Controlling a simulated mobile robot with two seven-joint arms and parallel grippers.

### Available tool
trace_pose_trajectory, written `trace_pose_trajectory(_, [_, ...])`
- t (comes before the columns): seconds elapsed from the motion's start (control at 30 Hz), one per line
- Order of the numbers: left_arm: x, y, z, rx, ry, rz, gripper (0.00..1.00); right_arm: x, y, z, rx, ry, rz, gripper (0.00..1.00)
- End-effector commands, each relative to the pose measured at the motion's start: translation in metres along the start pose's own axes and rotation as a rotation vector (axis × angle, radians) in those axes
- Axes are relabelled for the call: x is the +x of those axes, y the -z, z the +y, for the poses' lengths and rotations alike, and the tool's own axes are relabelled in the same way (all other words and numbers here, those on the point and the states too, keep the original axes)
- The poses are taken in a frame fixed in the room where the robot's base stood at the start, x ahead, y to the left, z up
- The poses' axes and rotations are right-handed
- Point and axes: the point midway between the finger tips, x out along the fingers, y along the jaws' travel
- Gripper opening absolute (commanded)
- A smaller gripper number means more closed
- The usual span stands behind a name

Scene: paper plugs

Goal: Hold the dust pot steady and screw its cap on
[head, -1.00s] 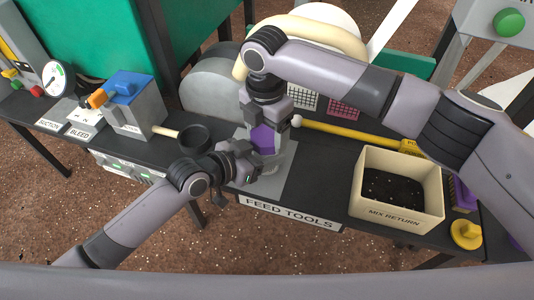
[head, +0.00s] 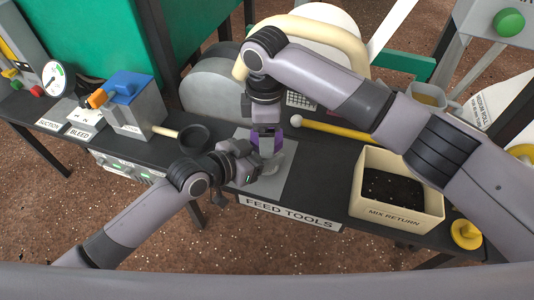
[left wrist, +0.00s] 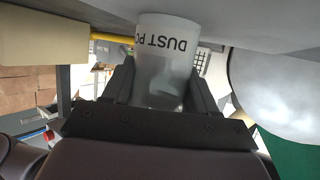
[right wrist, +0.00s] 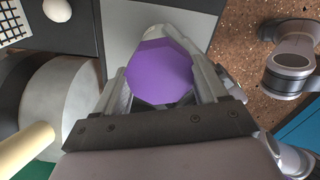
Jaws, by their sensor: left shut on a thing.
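The grey dust pot (head: 272,165) stands on the grey pad at the middle of the bench. It also shows with its "DUST PO" lettering in the left wrist view (left wrist: 165,65). My left gripper (head: 258,168) is shut on the pot from the left side. The purple cap (head: 266,145) is at the top of the pot; whether its thread is engaged is hidden. In the right wrist view the cap (right wrist: 160,72) lies between the fingers of my right gripper (right wrist: 163,88), which points down from above. I cannot tell whether those fingers press on it.
A cream "MIX RETURN" bin (head: 400,212) with dark material stands to the right. A black cup (head: 194,138) with a handle is on the left. A yellow rod (head: 340,131) with a white ball lies behind the pot. The "FEED TOOLS" label (head: 290,213) marks the front edge.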

Motion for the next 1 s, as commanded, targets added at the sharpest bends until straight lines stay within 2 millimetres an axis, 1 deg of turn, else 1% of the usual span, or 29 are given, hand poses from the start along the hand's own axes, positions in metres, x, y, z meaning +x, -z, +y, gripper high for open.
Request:
trace_pose_trajectory(0.03, [0.0,-0.003,0.0,-0.003,0.0,-0.006,0.0,0.0,0.0,0.0,-0.001,0.001,0.0,0.88])
trace_pose_trajectory(0.07, [0.0,-0.003,0.0,-0.003,0.0,-0.006,0.0,0.0,0.0,0.0,-0.001,0.001,0.0,0.97])
trace_pose_trajectory(0.27, [0.0,-0.003,-0.001,-0.004,0.001,-0.006,0.0,0.001,0.001,-0.001,-0.004,0.004,0.0,0.97])
trace_pose_trajectory(0.37, [0.0,-0.002,-0.001,-0.004,0.001,-0.006,0.0,-0.003,0.001,-0.002,-0.005,0.005,0.0,0.97])
trace_pose_trajectory(0.6, [0.0,-0.003,-0.001,-0.002,0.001,-0.006,0.0,-0.035,0.001,-0.001,-0.004,0.002,0.0,0.97])
trace_pose_trajectory(0.7, [0.0,-0.003,-0.001,-0.002,0.001,-0.006,0.0,-0.043,0.001,0.0,-0.003,0.001,0.001,0.97])
trace_pose_trajectory(1.0, [0.0,-0.003,0.0,-0.001,0.0,-0.006,0.0,-0.045,0.0,0.0,-0.003,0.001,0.0,0.98])
